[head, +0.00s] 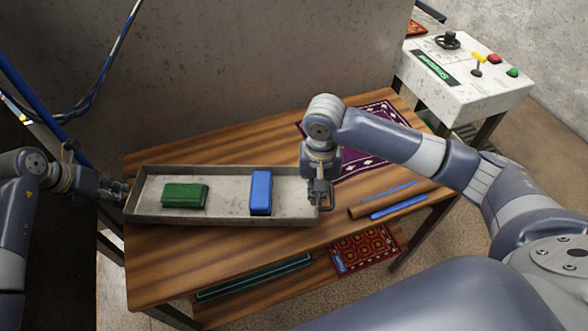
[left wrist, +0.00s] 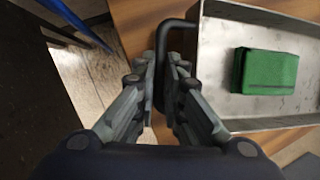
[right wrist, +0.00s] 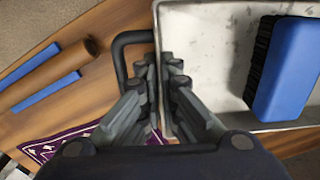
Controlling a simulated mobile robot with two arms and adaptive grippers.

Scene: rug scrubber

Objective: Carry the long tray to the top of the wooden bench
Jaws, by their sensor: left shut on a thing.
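The long grey tray (head: 235,218) is over the left part of the wooden bench (head: 180,265). It looks about level; I cannot tell whether it rests on the wood or hangs just above. A green block (head: 184,196) and a blue brush (head: 261,193) lie in it. My left gripper (head: 124,192) is shut on the dark handle (left wrist: 160,65) at the tray's left end. My right gripper (head: 321,200) is at the right end, its fingers by the end wall and the other handle (right wrist: 120,62). Whether it grips anything is unclear.
On the bench's right part lie a brown roll (head: 388,200), blue strips (head: 398,206) and a purple patterned rug (head: 380,112). A red rug (head: 372,252) is on the lower shelf. A white control box (head: 465,80) stands at the back right. A wall is behind.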

